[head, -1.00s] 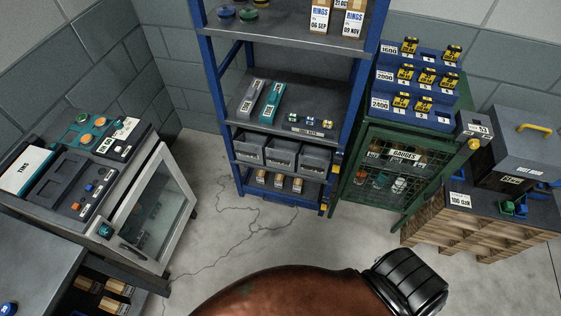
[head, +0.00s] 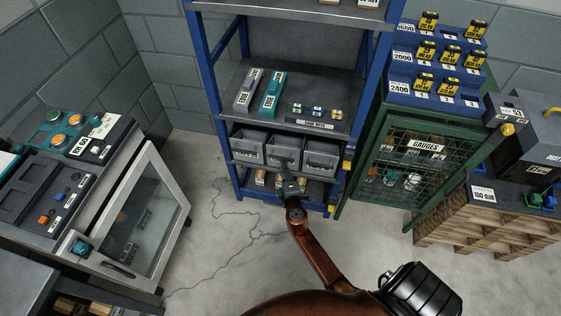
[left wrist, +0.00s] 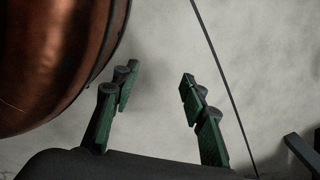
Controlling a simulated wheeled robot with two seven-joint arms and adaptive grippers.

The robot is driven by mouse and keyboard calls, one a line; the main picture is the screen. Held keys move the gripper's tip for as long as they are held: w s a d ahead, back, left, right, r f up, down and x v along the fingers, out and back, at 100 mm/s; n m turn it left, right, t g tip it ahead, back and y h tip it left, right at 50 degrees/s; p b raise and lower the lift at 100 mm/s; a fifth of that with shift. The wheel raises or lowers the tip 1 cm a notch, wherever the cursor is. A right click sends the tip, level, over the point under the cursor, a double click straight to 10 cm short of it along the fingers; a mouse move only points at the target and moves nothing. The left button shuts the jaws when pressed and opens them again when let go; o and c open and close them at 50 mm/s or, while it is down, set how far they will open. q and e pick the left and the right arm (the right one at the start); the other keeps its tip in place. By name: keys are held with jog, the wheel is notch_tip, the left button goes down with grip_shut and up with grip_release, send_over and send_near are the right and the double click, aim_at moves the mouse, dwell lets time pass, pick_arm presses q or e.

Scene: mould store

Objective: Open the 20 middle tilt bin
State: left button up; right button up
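Three grey tilt bins sit side by side in a row on the blue rack in the head view. The middle tilt bin (head: 283,147) is between the left bin (head: 246,147) and the right bin (head: 320,156). All three sit at a similar angle; their numbers are too small to read. My right gripper (head: 288,176) is just below the front of the middle bin and overlaps its lower edge; contact and finger opening cannot be told. My left gripper (left wrist: 159,76) shows in the left wrist view with its green fingers apart and nothing between them.
Small boxes (head: 261,178) sit on the shelf under the bins. Above are grey and teal cases (head: 271,93). A green gauges cabinet (head: 402,160) stands close on the right. The floor (head: 215,240) before the rack is clear.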

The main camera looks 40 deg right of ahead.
aim_at(285, 149)
jog(key=shift+b+x, duration=0.3)
jog(key=shift+x, duration=1.85)
jog(key=shift+c, duration=0.3)
jog(key=shift+f, duration=0.1)
grip_shut()
jog(key=shift+s, duration=0.1)
